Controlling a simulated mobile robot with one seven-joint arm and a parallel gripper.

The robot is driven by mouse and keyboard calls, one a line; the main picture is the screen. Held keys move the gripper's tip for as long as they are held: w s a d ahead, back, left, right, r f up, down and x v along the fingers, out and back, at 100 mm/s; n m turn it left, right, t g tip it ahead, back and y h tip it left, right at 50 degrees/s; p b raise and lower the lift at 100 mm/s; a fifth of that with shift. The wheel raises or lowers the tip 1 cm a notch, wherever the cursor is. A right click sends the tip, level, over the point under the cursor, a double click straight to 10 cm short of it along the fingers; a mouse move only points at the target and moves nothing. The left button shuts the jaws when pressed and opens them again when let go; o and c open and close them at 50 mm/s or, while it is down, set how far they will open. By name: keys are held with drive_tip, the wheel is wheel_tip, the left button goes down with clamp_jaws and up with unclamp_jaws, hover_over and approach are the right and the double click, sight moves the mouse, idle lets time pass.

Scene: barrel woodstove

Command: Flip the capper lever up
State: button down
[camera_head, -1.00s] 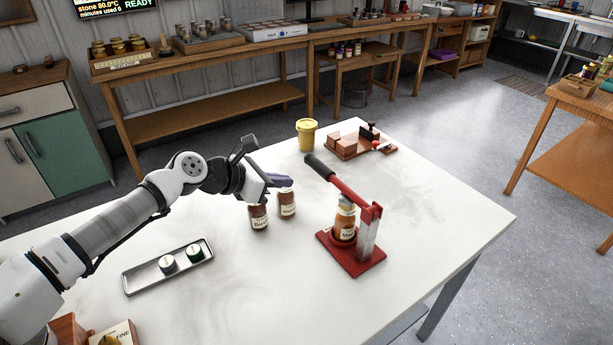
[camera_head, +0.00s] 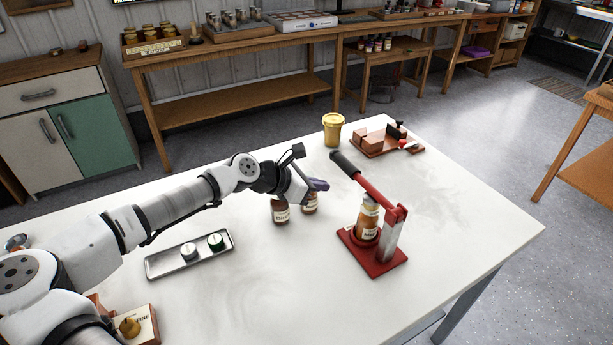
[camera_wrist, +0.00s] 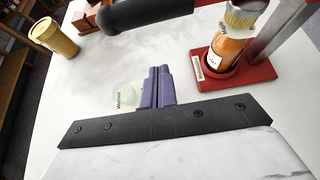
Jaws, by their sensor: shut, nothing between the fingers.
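The capper (camera_head: 383,235) is a red press on a flat red base, standing on the white table. Its lever (camera_head: 367,184) is a red bar with a black grip (camera_head: 345,164), sloping up and to the left from the pivot. The black grip also shows at the top of the wrist view (camera_wrist: 145,12). A bottle of orange-brown sauce (camera_head: 367,222) stands upright on the capper base under the lever. My gripper (camera_head: 318,185), with purple fingers, is shut and empty. It is left of the lever grip, apart from it, above two dark bottles.
Two labelled dark bottles (camera_head: 281,211) stand below my gripper. A metal tray (camera_head: 190,255) with a white and a green cap lies to the left. A yellow cup (camera_head: 333,130) and a wooden board with blocks (camera_head: 372,142) are at the back. The right part of the table is clear.

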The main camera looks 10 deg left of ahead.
drive_tip(key=shift+w+d+r+p, duration=0.5)
drive_tip(key=shift+w+d+p, duration=0.15)
drive_tip(key=shift+d+p, duration=0.2)
drive_tip(key=shift+w+d+r+p, duration=0.45)
drive_tip(key=shift+w+d+p, duration=0.15)
drive_tip(key=shift+d+p, duration=0.15)
drive_tip(key=shift+r+b, duration=0.15)
drive_tip(key=shift+b, duration=0.15)
